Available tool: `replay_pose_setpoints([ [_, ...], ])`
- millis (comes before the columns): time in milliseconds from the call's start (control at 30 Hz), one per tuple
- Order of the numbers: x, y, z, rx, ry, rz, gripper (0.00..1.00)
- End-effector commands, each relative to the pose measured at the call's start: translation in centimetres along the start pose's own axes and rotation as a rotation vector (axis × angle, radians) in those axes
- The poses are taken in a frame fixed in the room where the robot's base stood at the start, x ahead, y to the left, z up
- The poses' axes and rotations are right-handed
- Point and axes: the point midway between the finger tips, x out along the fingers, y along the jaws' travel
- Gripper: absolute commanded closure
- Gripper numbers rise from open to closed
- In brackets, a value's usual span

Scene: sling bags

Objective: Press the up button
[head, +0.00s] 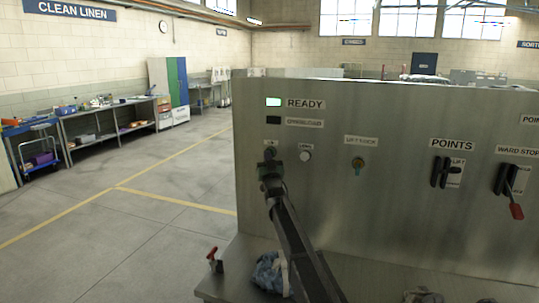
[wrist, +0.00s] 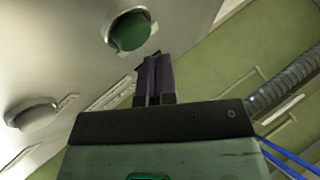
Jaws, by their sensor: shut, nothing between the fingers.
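A steel control panel (head: 400,215) stands in front of me. In the head view, my gripper (head: 270,153) is at its left side, just below a small label that it partly covers, and it hides any button behind it. In the wrist view, a round green button (wrist: 130,31) with a pale metal rim is just beyond and slightly left of the tips of my gripper (wrist: 153,60). The fingers are shut together and empty. I cannot tell whether the tips touch the button or its rim.
A pale round button (head: 305,156) is right of my gripper; a rimmed button (wrist: 32,112) also shows in the wrist view. A key switch (head: 357,166) and levers (head: 440,172) are further right.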

Motion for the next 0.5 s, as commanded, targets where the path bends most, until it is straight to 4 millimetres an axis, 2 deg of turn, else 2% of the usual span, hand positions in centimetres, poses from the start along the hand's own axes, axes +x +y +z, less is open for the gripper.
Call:
replay_pose_setpoints([
  [500, 0.37, 0.23, 0.27, -0.001, 0.000, 0.000, 1.00],
])
